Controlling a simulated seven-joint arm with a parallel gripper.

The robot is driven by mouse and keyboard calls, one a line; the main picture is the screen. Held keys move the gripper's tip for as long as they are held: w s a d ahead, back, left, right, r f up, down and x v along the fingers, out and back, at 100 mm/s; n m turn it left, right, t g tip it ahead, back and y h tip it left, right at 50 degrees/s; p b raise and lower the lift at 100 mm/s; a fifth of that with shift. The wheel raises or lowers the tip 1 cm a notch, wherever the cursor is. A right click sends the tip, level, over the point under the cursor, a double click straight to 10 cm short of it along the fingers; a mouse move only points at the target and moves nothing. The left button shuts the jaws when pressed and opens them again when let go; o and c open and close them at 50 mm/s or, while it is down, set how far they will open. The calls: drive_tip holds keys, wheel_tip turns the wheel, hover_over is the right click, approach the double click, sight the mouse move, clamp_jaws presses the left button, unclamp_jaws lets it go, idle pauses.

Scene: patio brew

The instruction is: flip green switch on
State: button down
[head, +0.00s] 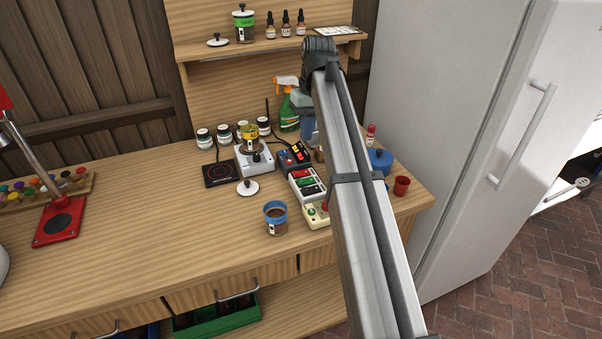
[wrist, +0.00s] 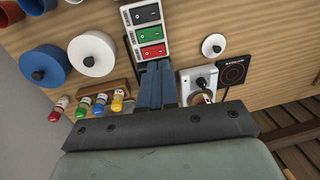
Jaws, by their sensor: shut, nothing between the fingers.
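The white switch box (head: 292,178) stands on the counter in the head view, with red, green and black rockers in a row. The green switch (head: 307,183) is the middle one. In the wrist view the green switch (wrist: 151,34) lies between the red and black rockers, near the top. Which way it is tipped is too small to tell. My gripper (wrist: 157,66) is shut and empty, its blue fingers pointing toward the box's red end. In the head view its fingers (head: 308,130) show beside my arm, above the counter, partly hidden. I cannot tell contact with the box.
A blue pot (head: 380,160) and red cup (head: 402,186) stand right.

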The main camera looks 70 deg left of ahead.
sight(300, 181)
drive_tip(key=f, duration=0.4)
drive_tip(key=s+f, duration=0.1)
drive_tip(key=f, duration=0.9)
drive_tip(key=shift+s, duration=0.3)
drive_tip(key=shift+s+f+t, duration=0.15)
drive_tip(key=shift+f+t, duration=0.1)
drive_tip(key=shift+t, duration=0.05)
idle(0.3)
drive_tip(key=shift+w+r, duration=0.3)
drive_tip(key=shift+w, duration=0.5)
